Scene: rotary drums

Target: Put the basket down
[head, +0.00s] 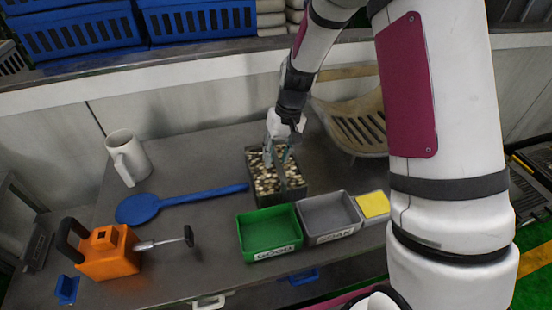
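A dark, square, open-topped basket (249,165) full of small pale and brown pieces is at the middle of the dark grey table. My gripper (279,153) points down over its back part. Grey-green strips show at the fingers and across the contents; I cannot tell which are fingers and which a handle. The fingers are small here and partly hidden, so I cannot tell whether they are shut on the basket. The basket looks level, at or close above the table top (190,240); its underside is hidden.
Green (268,230) and grey (328,215) labelled trays stand in front, beside a yellow pad (374,204). A blue paddle (180,200), white mug (127,157) and orange block-shaped tool (108,252) lie left. A beige slatted scoop (350,122) is behind right. Blue crates (200,18) stand on the back shelf.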

